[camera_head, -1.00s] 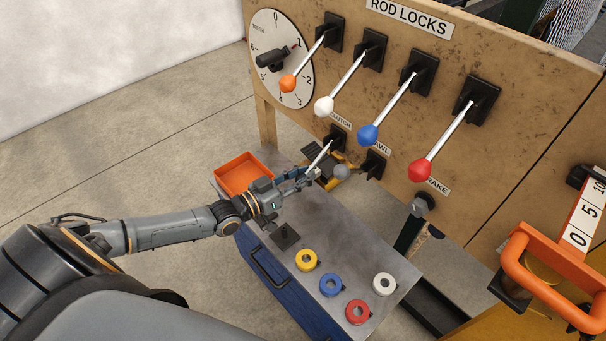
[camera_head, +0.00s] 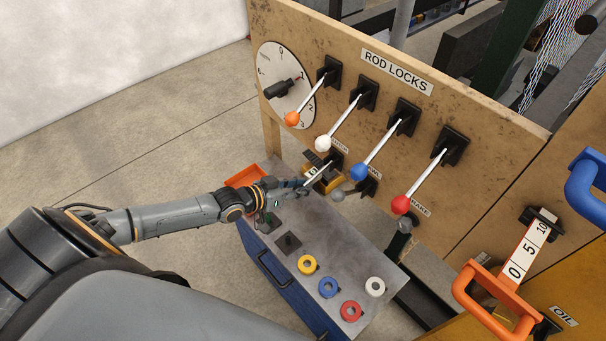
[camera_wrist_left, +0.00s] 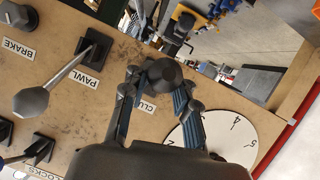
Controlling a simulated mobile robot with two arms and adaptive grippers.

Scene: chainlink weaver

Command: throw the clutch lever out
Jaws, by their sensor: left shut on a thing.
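The clutch lever is a thin pale rod (camera_head: 319,171) on a black mount low on the wooden panel, under the white-knobbed lever. My left gripper (camera_head: 306,183) reaches in from the left at the rod's lower end. In the left wrist view my left gripper (camera_wrist_left: 160,88) has its two fingers closed around a dark rounded knob (camera_wrist_left: 165,74), beside the partly covered CLUTCH label (camera_wrist_left: 148,105). The knob's sides and the rod behind it are largely hidden by the fingers. My right gripper is not in view.
The pawl lever's grey knob (camera_wrist_left: 31,102) is close by. Orange, white, blue (camera_head: 359,172) and red (camera_head: 401,205) knobbed rod-lock levers jut out above. A metal-topped cart (camera_head: 330,245) with coloured rings stands below, with an orange tray (camera_head: 243,175) behind my wrist.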

